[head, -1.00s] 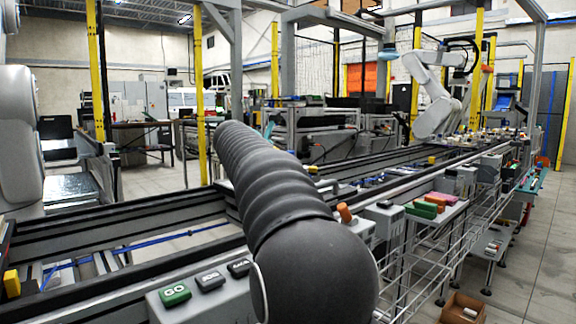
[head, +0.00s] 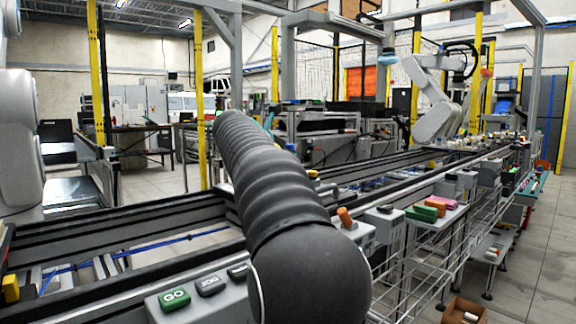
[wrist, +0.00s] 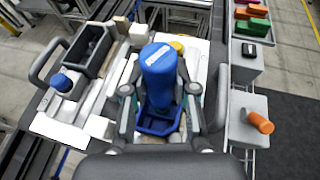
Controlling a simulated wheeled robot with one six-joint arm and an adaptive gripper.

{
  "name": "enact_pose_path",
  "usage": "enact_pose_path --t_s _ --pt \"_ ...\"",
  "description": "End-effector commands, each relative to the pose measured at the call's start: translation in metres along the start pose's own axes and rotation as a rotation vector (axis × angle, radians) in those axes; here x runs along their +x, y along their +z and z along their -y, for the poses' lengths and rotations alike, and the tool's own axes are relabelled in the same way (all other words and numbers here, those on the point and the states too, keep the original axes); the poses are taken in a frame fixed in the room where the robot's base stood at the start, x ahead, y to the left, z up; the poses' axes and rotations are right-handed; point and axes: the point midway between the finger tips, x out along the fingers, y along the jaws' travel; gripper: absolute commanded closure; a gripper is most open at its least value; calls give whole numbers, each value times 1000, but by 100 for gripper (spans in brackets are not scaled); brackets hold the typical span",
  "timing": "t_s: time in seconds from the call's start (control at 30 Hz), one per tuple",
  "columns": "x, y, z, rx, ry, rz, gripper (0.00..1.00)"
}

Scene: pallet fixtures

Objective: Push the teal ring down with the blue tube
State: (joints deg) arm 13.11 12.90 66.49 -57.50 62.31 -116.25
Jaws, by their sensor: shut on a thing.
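The blue tube (wrist: 158,75) stands between the fingers of my gripper (wrist: 160,92) in the wrist view, with a pale label on its upper end. My gripper is shut on it. The tube's lower end is over or in a blue tray-like part (wrist: 150,125); I cannot tell whether they touch. I cannot make out the teal ring for certain; a small teal patch shows beside the right finger, and the tube and fingers hide what lies below. In the head view my dark arm covers the gripper and the tube.
A pallet with a pale top (wrist: 65,128) carries a dark grey bin (wrist: 92,50), a blue round knob (wrist: 60,82) and grey side handles. At right is an orange cylinder (wrist: 259,122) on a grey box. The head view shows a green GO button (head: 174,298) and long conveyor rails (head: 110,228).

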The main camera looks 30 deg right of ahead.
Motion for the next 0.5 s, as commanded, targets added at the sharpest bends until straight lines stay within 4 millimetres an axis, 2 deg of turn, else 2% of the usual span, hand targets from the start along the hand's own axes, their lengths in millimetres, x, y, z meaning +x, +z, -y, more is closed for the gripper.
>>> enact_pose_path --t_s 0.5 --pt "-12 29 0 1 0 0 100"
